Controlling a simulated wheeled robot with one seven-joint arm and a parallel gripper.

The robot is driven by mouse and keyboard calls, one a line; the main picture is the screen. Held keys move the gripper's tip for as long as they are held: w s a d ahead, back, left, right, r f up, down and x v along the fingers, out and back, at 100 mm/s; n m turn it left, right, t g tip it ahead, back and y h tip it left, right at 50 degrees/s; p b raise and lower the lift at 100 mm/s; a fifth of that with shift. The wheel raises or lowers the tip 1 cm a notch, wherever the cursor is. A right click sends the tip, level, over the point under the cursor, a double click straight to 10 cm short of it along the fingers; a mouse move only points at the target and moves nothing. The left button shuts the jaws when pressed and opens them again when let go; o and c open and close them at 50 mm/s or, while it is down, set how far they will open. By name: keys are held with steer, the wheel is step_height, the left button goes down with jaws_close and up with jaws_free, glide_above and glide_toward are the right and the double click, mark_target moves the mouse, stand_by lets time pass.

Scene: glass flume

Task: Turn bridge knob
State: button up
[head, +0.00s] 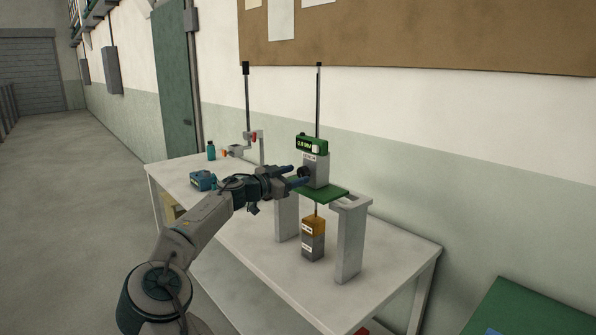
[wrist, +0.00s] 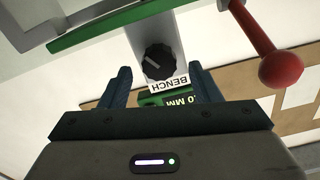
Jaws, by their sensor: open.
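The bridge knob (wrist: 158,62) is a black round dial with a pale pointer line, on the front of a grey box (head: 317,170) labelled BENCH. In the head view the knob (head: 304,171) shows small beside my fingertips. A green display unit (head: 311,144) sits on top of the grey box. My gripper (wrist: 162,82) is open, with one blue finger on each side of the knob's line in the wrist view. The fingertips look just short of the knob; I cannot tell whether they touch anything. Nothing is between the fingers except the view of the box.
The box stands on a green plate (head: 333,192) across grey supports (head: 351,240). A yellow-and-grey block (head: 313,238) hangs below it. A red ball-ended handle (wrist: 280,69) is close at right in the wrist view. A blue box (head: 203,180) lies on the white table (head: 262,262).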

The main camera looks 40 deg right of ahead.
steer(key=shift+d, duration=0.8)
steer(key=c, duration=1)
steer(key=shift+f+n+b, duration=0.1)
steer(key=shift+n+b, duration=0.3)
